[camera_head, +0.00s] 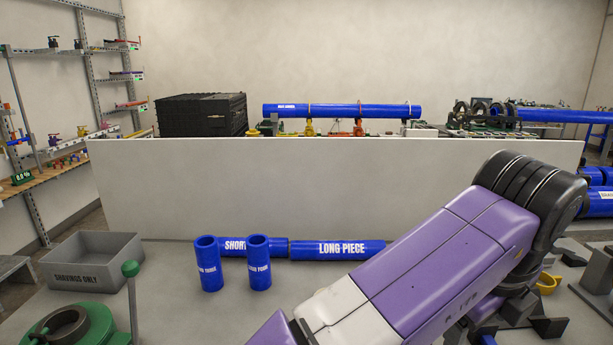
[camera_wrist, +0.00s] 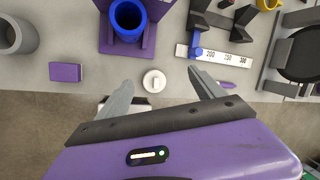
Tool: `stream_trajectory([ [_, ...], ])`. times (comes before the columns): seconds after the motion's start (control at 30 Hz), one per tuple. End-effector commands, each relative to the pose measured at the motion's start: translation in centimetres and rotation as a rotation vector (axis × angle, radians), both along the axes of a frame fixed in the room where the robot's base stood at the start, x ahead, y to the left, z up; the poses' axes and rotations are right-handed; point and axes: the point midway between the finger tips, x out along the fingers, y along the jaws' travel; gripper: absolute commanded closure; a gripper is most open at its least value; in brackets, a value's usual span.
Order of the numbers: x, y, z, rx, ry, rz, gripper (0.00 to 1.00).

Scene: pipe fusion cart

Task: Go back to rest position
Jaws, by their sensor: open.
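My gripper (camera_wrist: 158,97) is open and empty in the wrist view, its two grey fingers spread wide over the table's edge and a round white knob (camera_wrist: 154,82). In the head view my purple and white arm reaches across the lower right, and the gripper itself is hidden. A blue pipe stands upright in a purple holder (camera_wrist: 107,45) ahead of the fingers, apart from them. A blue clamp on a white ruler (camera_wrist: 232,56) lies to the right. A small purple block (camera_wrist: 65,72) lies to the left.
A grey shavings bin (camera_head: 95,268) and a green round fixture (camera_head: 85,318) are at the left. A white panel (camera_head: 330,188) rises behind the table.

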Motion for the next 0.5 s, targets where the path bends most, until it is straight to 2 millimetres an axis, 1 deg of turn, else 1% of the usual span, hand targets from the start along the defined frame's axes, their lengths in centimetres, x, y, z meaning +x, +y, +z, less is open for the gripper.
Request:
stream_trajectory([
  [0.03, 0.8, -0.9, 0.5, -0.054, -0.034, 0.041, 0.22],
  [0.17, 2.8, -3.7, 2.5, -0.239, -0.119, 0.153, 0.22],
  [0.2, 3.4, -4.8, 3.2, -0.311, -0.141, 0.188, 0.22],
  [0.27, 4.2, -6.4, 4.5, -0.423, -0.17, 0.237, 0.22],
  [0.37, 5.3, -8.8, 6.9, -0.624, -0.204, 0.316, 0.22],
  [0.47, 6.1, -10.8, 9.8, -0.854, -0.22, 0.395, 0.22],
  [0.5, 6.3, -11.4, 11.0, -0.953, -0.222, 0.428, 0.22],
])
